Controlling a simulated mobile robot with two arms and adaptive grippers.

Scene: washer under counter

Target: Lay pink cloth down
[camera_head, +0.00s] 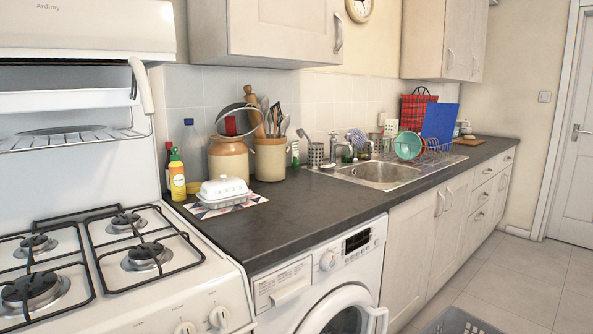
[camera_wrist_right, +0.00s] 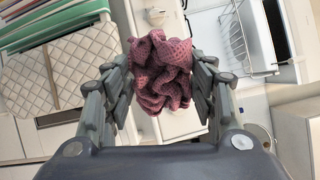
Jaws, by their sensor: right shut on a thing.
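In the right wrist view a crumpled pink cloth (camera_wrist_right: 160,75) with a knitted texture hangs bunched between the fingers of my right gripper (camera_wrist_right: 162,72). The gripper is shut on it, with one finger pressed to each side. The pink cloth and both grippers are outside the head view. The dark countertop (camera_head: 310,212) in the head view has a bare stretch above the washing machine (camera_head: 343,250). The washer's round door, at the bottom of the view, stands out from its front.
A white gas stove (camera_head: 110,262) stands at the left. A butter dish (camera_head: 224,189), a yellow bottle (camera_head: 177,180) and utensil jars (camera_head: 270,158) stand at the counter's back. The sink (camera_head: 383,173) and a dish rack (camera_head: 436,154) are farther right. A grey basket (camera_head: 456,322) is on the floor.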

